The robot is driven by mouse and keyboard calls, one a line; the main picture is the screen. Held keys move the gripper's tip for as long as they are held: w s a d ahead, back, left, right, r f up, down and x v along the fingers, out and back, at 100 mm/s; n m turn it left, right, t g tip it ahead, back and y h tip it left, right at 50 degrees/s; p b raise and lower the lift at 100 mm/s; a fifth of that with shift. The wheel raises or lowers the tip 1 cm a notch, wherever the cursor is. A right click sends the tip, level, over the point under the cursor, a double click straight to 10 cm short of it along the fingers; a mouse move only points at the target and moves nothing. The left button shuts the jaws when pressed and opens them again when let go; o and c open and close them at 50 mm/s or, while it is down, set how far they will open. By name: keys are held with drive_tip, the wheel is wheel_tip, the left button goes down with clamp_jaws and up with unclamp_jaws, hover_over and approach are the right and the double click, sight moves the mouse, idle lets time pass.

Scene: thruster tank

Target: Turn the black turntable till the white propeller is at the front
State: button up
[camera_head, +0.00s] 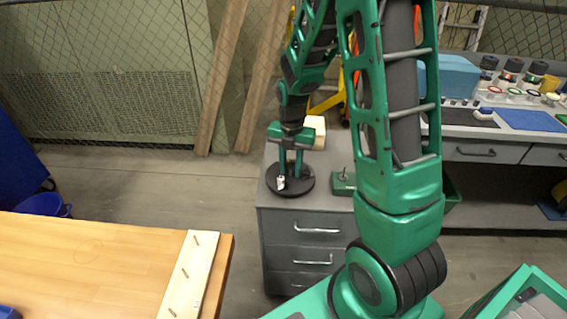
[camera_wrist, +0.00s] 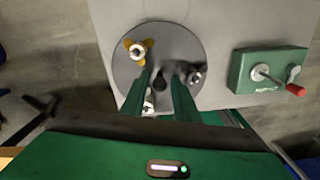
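The black turntable (camera_head: 301,187) lies on a grey drawer cabinet and shows as a dark disc in the wrist view (camera_wrist: 185,38). The white propeller (camera_head: 281,184) is on its near side, slightly left in the head view; in the wrist view it (camera_wrist: 149,104) is partly hidden by a finger. A yellow propeller (camera_wrist: 137,50) and a dark fitting (camera_wrist: 195,76) also sit on the disc. My gripper (camera_head: 290,172) points down over the turntable, its fingers apart. In the wrist view the fingers (camera_wrist: 165,72) flank a dark central knob (camera_wrist: 160,84); I cannot tell whether they touch anything.
A green block with a red-handled lever (camera_wrist: 266,72) stands right of the turntable on the cabinet (camera_head: 305,228). A cream box (camera_head: 317,130) is behind the turntable. A wooden table (camera_head: 90,255) is at the front left; a workbench with several parts is at the right.

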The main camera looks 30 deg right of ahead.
drive_tip(key=shift+w+r, duration=0.1)
drive_tip(key=shift+w, duration=0.05)
drive_tip(key=shift+d+r, duration=0.1)
drive_tip(key=shift+r, duration=4.35)
